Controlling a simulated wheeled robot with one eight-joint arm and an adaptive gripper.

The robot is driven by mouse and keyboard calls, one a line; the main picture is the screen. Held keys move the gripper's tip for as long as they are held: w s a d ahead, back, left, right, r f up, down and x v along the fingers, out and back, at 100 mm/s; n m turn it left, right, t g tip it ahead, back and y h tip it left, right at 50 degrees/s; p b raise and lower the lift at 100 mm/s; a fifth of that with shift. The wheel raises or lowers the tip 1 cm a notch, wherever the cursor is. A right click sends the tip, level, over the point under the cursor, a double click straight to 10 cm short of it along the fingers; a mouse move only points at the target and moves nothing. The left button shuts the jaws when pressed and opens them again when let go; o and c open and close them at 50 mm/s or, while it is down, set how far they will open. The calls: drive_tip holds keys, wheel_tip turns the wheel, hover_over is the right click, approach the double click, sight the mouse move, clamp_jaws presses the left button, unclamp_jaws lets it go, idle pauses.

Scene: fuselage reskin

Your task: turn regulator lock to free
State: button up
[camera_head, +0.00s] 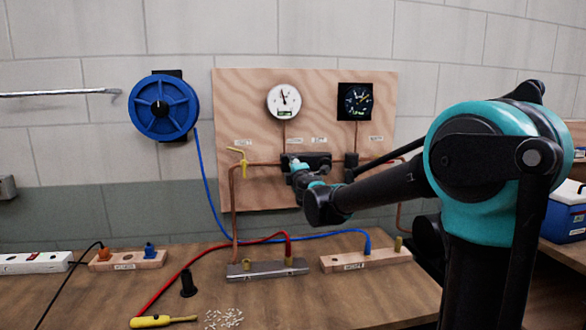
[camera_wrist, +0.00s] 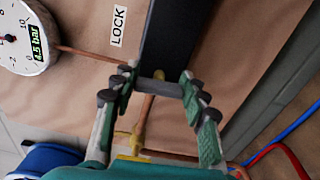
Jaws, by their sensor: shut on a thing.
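The regulator (camera_head: 320,160) is a dark block on the plywood panel, below the two gauges. In the wrist view its dark body (camera_wrist: 180,40) runs up from between my fingers. My gripper (camera_wrist: 159,86) is shut on a grey bar-like part, which appears to be the regulator lock (camera_wrist: 158,88), at the end of this body. A finger lies on each side of it. A white label reading LOCK (camera_wrist: 118,26) is beside the body. In the head view my gripper (camera_head: 296,167) is at the regulator's left end, and my wrist hides part of it. The lock's exact angle cannot be told.
A white gauge (camera_head: 284,101) reads 4.5 bar in the wrist view. A black gauge (camera_head: 355,101) hangs right of it. A yellow-handled valve (camera_head: 241,158) and copper pipe are close on the left. A blue hose reel (camera_head: 163,107) is on the wall. Hoses cross the bench (camera_head: 290,310).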

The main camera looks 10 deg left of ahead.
drive_tip(key=shift+m, duration=0.5)
drive_tip(key=o, duration=1.2)
drive_tip(key=shift+s, duration=0.1)
drive_tip(key=v, duration=1.2)
